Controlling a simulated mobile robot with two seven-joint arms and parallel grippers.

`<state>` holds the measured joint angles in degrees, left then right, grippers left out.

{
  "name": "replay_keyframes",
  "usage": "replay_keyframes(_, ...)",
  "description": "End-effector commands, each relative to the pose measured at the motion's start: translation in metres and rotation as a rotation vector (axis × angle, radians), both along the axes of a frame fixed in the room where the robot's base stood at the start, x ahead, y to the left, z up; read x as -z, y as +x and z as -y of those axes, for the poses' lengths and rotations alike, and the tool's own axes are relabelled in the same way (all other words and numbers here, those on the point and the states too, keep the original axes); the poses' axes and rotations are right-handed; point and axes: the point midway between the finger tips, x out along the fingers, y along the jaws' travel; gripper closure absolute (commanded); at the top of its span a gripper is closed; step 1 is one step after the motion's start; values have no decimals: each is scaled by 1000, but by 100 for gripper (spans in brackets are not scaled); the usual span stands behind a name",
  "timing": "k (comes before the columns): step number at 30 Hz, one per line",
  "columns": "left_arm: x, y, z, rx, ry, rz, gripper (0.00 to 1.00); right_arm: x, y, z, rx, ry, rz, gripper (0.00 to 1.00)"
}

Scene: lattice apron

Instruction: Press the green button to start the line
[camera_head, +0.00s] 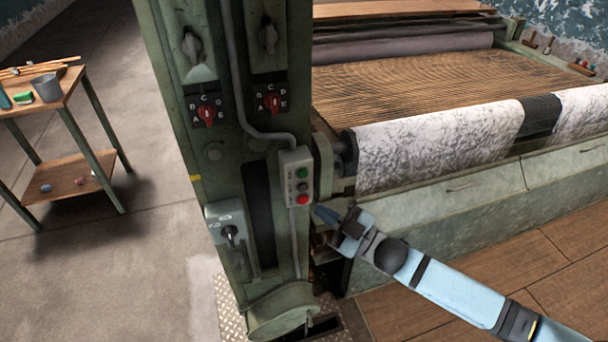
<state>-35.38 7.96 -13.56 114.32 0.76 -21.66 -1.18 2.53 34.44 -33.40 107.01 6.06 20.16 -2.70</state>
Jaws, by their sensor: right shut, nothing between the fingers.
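The green button (301,173) is the top one on a small grey push-button box (288,178) fixed to the machine's green column. A dark button sits below it and a red button (303,199) is at the bottom. My right gripper (321,214) comes in from the right on a light blue arm. It is shut and empty. Its tip is just right of and slightly below the red button in the picture, lower than the green button. I cannot tell its depth gap to the box. My left gripper is not in view.
The green column (236,60) also carries two red rotary knobs (207,113) and a lower switch box (228,232). A white patterned roll (435,145) lies along the machine at right. A wooden table (70,90) with a bucket (46,88) stands at left. Floor between is clear.

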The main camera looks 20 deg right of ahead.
Motion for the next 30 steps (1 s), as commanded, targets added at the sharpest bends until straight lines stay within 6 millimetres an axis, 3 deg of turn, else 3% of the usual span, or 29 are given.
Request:
replay_keyframes(18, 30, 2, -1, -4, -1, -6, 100, 2, 73, -3, 1, 0, 1, 100)
replay_keyframes(30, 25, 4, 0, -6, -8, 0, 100, 0, 87, -3, 1, 0, -1, 100)
